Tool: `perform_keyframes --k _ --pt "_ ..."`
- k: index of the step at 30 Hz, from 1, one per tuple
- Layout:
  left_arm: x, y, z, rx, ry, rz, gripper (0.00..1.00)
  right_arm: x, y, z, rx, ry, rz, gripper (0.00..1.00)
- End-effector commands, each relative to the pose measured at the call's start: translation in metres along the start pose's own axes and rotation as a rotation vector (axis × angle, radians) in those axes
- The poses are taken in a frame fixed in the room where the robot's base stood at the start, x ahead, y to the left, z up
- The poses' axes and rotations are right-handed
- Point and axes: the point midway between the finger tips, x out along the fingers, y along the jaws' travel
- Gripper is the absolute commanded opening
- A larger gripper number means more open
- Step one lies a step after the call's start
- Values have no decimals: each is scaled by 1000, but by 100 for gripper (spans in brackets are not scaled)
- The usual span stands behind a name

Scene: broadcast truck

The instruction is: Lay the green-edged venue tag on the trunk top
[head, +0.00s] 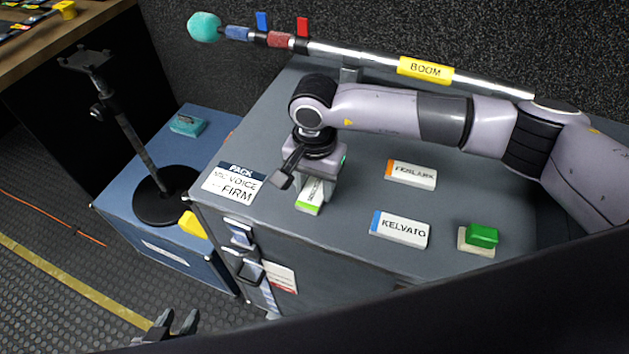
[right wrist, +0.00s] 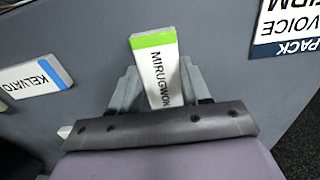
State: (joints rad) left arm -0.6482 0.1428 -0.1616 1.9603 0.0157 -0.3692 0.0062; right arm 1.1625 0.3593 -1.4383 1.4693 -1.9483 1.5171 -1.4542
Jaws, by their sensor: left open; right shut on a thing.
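The green-edged venue tag (head: 309,202) is white with a green end. My right gripper (head: 316,186) is shut on the tag and points down over the grey trunk top (head: 345,232). The tag is low over that top or touching it; I cannot tell which. My left gripper (head: 176,322) is open and empty at the lower left, over the floor and away from the trunk.
On the grey top lie an orange-edged tag (head: 411,174), a blue-edged tag (head: 400,229), a green button block (head: 482,236) and a "PACK" card (head: 231,184). A boom pole (head: 365,57) runs behind. A blue case (head: 150,225) carries a black stand (head: 165,195).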

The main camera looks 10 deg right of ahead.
Motion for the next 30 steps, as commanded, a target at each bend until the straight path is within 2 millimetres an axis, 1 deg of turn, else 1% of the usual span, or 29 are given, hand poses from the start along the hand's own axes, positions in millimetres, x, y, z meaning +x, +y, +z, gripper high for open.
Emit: perform_keyframes --k 6,10,11,12,13,21,25,28,30 --pt "0 0 0 0 1 0 43 0 0 0 0 1 -2 18" --pt "4 0 4 -2 2 1 43 5 0 0 0 1 -2 18" --pt "2 0 2 -2 0 1 43 3 0 0 0 1 -2 56" --pt "2 0 1 -3 -1 1 43 2 0 0 1 0 -2 70" --pt "2 0 1 -3 0 1 43 2 0 0 1 0 -1 72" --pt "1 2 -3 -3 6 3 43 2 0 0 1 0 -1 72" --pt "-3 2 -7 -2 8 4 43 -3 0 0 1 0 -1 72" --pt "0 2 -4 -1 11 4 43 -18 -1 -1 1 2 -6 72" --pt "1 2 -2 -1 9 4 43 -33 -1 -1 1 3 -6 72"
